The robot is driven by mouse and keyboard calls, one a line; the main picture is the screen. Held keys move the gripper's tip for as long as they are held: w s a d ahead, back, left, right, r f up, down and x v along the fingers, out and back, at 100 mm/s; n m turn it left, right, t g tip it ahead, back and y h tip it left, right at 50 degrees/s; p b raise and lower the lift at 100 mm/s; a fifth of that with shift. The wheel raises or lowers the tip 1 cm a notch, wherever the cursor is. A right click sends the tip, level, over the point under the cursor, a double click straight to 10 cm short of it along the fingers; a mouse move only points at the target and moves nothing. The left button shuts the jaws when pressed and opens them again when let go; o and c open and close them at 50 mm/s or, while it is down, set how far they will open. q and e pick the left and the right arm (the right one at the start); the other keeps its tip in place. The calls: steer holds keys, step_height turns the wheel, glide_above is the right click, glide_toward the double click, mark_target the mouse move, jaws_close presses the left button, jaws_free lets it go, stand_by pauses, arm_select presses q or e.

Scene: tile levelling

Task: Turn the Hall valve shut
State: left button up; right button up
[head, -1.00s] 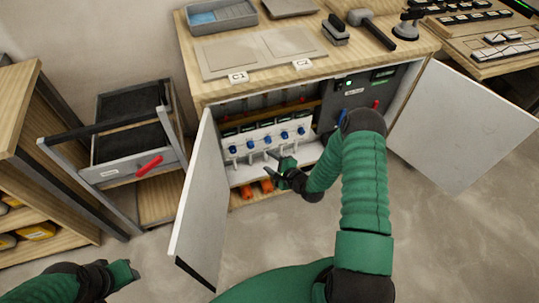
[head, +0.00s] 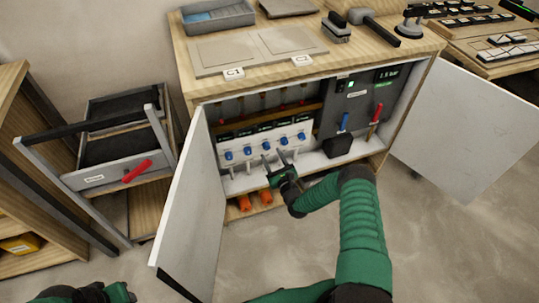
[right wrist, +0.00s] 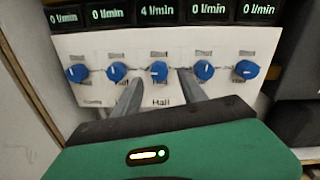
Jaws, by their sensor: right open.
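The Hall valve is the middle blue knob (right wrist: 158,72) in a row on a white panel (right wrist: 85,44) inside the open cabinet. "Hall" is printed below it, and the display above it (right wrist: 156,11) reads 4 l/min. The knob also shows in the head view (head: 266,146). My right gripper (right wrist: 161,90) is open, its fingers pointing at the panel, one to each side of the Hall knob in the picture. It is empty; I cannot tell whether it touches the knob. In the head view the right gripper (head: 273,156) is in front of the panel. My left gripper (head: 120,292) is at the bottom left, partly cut off.
Neighbouring blue knobs (right wrist: 117,72) (right wrist: 203,70) flank the Hall knob; the other displays read 0 l/min. Cabinet doors (head: 190,215) (head: 465,130) stand open on both sides. A grey unit (head: 357,100) with blue and red levers is to the right.

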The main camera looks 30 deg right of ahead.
mark_target(266, 146)
steer(key=shift+w+d, duration=0.2)
steer(key=shift+w, duration=1.25)
steer(key=shift+c, duration=0.4)
jaws_close()
